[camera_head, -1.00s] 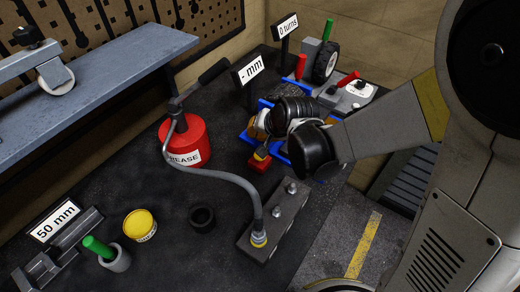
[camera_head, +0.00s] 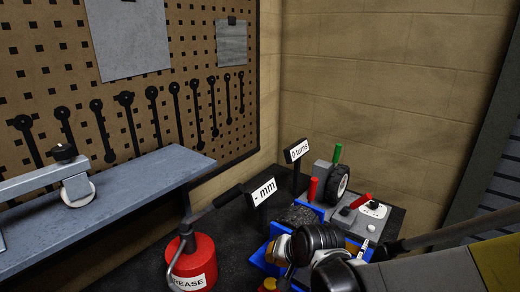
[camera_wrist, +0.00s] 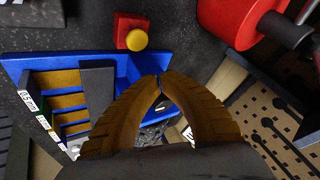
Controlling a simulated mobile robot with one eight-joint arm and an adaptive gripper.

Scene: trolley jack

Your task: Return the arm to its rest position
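My arm comes in from the lower right of the head view. My gripper (camera_head: 279,252) hangs low over a blue tray (camera_head: 259,257), at the picture's lower edge. In the wrist view my gripper (camera_wrist: 161,82) has its two brown, ribbed fingers curved together, tips meeting, with nothing seen between the tips. Below and to the left of them is the blue tray (camera_wrist: 35,58), with several slots and small white labels. I cannot tell whether the fingers touch the tray.
A red grease container (camera_head: 196,265) stands left of the tray; a red block with a yellow button (camera_wrist: 131,32) is close beside it. Signs (camera_head: 262,192), a wheel device (camera_head: 338,184) and a grey box (camera_head: 372,214) stand behind. A grey shelf (camera_head: 130,200) runs along the left.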

